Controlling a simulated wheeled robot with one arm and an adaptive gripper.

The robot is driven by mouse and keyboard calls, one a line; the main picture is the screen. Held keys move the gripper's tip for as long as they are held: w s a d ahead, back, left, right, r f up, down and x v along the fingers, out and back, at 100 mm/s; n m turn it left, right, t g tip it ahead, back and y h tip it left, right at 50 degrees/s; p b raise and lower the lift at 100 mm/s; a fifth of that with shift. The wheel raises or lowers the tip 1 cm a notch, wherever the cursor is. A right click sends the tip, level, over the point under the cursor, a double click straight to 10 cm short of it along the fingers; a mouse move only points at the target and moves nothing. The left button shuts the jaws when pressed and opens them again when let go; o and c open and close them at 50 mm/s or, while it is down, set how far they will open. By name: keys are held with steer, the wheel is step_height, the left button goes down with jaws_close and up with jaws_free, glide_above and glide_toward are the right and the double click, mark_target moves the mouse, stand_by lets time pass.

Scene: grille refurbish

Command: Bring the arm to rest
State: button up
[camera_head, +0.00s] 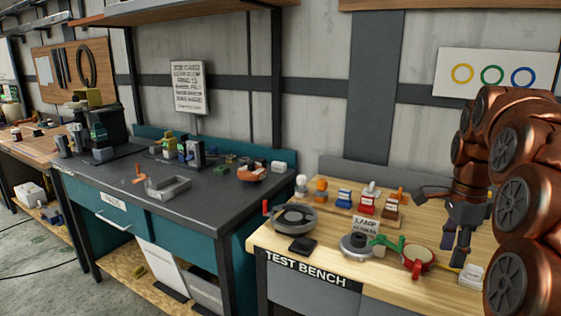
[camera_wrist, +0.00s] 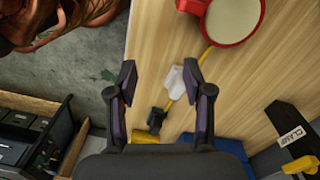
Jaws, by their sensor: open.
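My copper-coloured arm (camera_head: 525,160) is folded at the right edge in the head view, with its wrist pointing down. My gripper (camera_head: 456,255) hangs above the right end of the wooden test bench (camera_head: 290,240). In the wrist view my gripper (camera_wrist: 160,80) has its two dark fingers wide apart, with nothing held between them. A small white piece (camera_wrist: 174,82) on a yellow cable lies below, between the fingers in that view. The red-rimmed round part (camera_head: 418,258) sits left of the gripper; it also shows at the top of the wrist view (camera_wrist: 235,18).
A grey ring-shaped part (camera_head: 295,218), a lamp card (camera_head: 366,224) and green clips (camera_head: 388,243) stand on the test bench. Several coloured small parts line its back. A dark-topped teal bench (camera_head: 110,180) stands left. The wrist view shows a clamp-labelled block (camera_wrist: 290,135).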

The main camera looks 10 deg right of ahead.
steer(key=s+a+f+n+g, duration=0.1)
steer(key=s+a+f+n, duration=0.2)
steer(key=s+a+n, duration=0.45)
steer(key=s+a+f+n, duration=0.2)
steer(key=a+f+n, duration=0.25)
steer(key=a, duration=0.55)
steer(key=s+a+f+n+g, duration=0.1)
steer(key=s+a+f+n, duration=0.35)
steer(key=s, duration=0.35)
steer(key=s+a+f+n+g, duration=0.1)
steer(key=s+a+f+n, duration=0.2)
steer(key=s+n, duration=0.4)
step_height(320, 180, up, 17)
steer(key=m+t+p, duration=0.1)
steer(key=p, duration=1.5)
steer(key=shift+w+r+t, duration=0.15)
steer(key=shift+w+t, duration=0.15)
steer(key=shift+w, duration=0.15)
steer(key=shift+m, duration=0.25)
